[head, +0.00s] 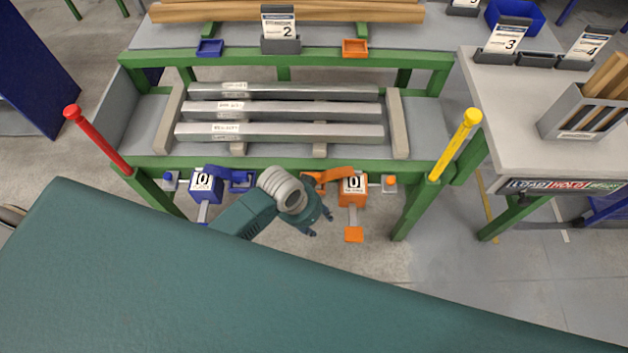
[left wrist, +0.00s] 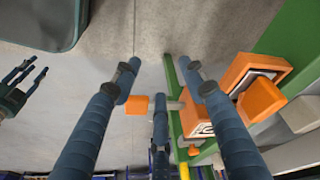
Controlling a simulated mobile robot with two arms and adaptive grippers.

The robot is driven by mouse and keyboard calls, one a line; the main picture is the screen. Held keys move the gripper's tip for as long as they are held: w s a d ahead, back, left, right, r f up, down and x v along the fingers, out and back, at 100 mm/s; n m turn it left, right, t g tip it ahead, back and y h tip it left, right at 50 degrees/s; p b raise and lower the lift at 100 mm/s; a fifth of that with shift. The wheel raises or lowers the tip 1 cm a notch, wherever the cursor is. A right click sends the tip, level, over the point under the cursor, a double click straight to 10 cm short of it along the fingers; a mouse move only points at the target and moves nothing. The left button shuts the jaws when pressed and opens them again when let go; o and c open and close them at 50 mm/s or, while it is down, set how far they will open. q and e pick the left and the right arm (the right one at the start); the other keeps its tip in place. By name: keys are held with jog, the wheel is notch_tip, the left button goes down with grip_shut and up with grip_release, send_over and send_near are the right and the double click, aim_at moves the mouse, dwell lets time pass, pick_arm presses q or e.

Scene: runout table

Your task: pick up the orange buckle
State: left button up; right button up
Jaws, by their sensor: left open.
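An orange block (head: 354,234), which looks like the buckle, hangs at the end of a grey strap below an orange box (head: 352,188) marked 0 on the table's front rail. My left gripper (head: 320,224) is open and empty, just left of the block. In the left wrist view its fingers (left wrist: 157,70) are spread, with the block (left wrist: 137,105) showing between them and beyond; I see no contact. Part of another gripper, likely my right one (left wrist: 36,68), shows at the left edge; its jaw state is unclear.
A matching blue box (head: 205,187) with a strap hangs on the left of the green rail (head: 285,163). A red post (head: 97,140) and a yellow post (head: 455,143) flank the table. Grey metal bars (head: 280,111) lie on it. Floor below the rail is clear.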

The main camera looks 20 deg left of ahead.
pick_arm(q)
jog(key=w+d+r+m+g, duration=0.15)
jog(key=w+r+m, duration=0.25)
jog(key=r, duration=0.5)
jog(key=w+a+r+m+y, duration=0.2)
jog(key=w+a+r+m, duration=0.2)
jog(key=w+a+r, duration=0.2)
jog(key=shift+g, duration=0.45)
notch_tip(320, 180, down, 4)
jog(key=shift+s+a+f, duration=0.1)
jog(key=shift+s+f, duration=0.05)
jog(key=shift+f, duration=0.1)
jog(key=f, duration=0.5)
jog(key=shift+d+f, duration=0.3)
jog(key=shift+d, duration=0.05)
jog(key=shift+c, duration=0.5)
grip_shut()
